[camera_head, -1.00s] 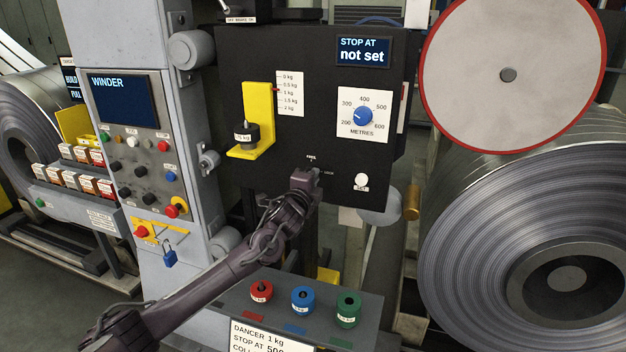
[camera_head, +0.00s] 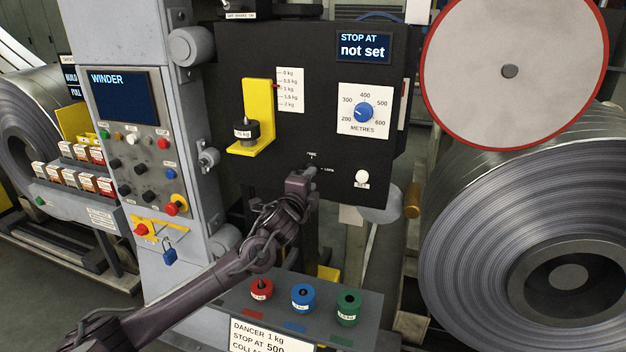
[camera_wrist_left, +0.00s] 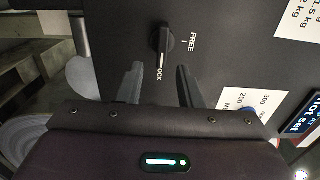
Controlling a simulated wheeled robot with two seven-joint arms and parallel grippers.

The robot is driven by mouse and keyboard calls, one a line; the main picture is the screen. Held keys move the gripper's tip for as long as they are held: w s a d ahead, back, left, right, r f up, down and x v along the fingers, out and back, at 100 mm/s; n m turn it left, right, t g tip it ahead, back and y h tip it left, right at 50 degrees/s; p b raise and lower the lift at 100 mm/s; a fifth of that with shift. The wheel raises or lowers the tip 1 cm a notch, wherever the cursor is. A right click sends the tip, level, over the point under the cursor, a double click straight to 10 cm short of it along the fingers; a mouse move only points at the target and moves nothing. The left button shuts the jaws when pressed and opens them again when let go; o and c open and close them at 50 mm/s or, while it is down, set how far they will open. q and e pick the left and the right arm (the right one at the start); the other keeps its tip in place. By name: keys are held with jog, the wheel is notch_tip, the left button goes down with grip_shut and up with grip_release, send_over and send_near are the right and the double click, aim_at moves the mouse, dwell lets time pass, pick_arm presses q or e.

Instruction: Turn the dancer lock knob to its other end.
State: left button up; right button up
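The dancer lock knob (camera_wrist_left: 163,40) is a small black knob on the dark panel in the left wrist view. Its white pointer line is toward the LOCK label, and the FREE label is to its right. My left gripper (camera_wrist_left: 159,67) is open, its two fingers apart and empty, with the tips just short of the knob. In the head view my left gripper (camera_head: 309,174) is just below the FREE and LOCK labels, in front of the black panel (camera_head: 300,135), and hides most of the knob. My right gripper is not in view.
A yellow bracket (camera_head: 262,105) with a dark weight is left on the panel. A blue METRES dial (camera_head: 363,112) and a white button (camera_head: 362,177) are to the right.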

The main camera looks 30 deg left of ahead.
pick_arm(q)
jog(key=shift+b+v, duration=0.4)
jog(key=shift+v, duration=1.9)
